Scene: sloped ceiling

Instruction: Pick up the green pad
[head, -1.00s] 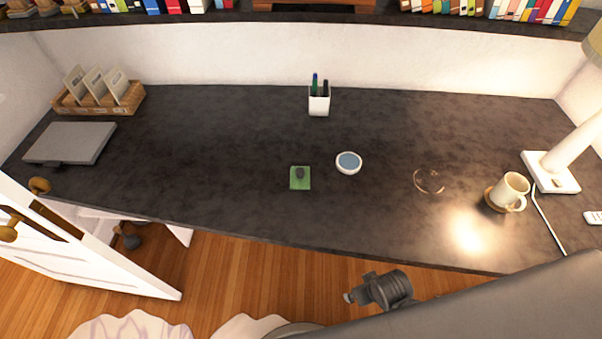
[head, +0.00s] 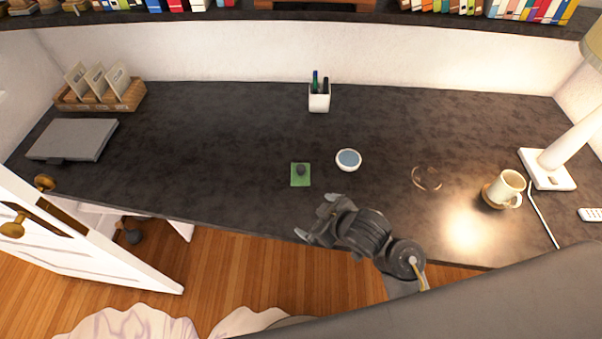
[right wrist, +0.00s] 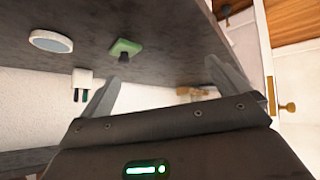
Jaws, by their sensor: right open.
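The green pad (head: 300,180) is a small flat square lying on the dark desk (head: 220,150), left of the middle. A small dark knob-like object (head: 300,170) sits on top of it. In the right wrist view the pad (right wrist: 126,46) shows ahead of the fingers, with the dark object at its edge. My right gripper (head: 316,219) is open and empty, over the desk's front edge, below and slightly right of the pad in the head view. In the right wrist view its two fingers (right wrist: 160,88) are spread apart, with the pad beyond them. My left gripper is not in view.
A round white dish with a blue-grey top (head: 348,160) stands close right of the pad. A white pen cup (head: 319,98) is behind. A mug (head: 507,188), a ring-like item (head: 426,178) and a lamp (head: 553,165) stand right. A grey laptop-like slab (head: 73,139) lies left.

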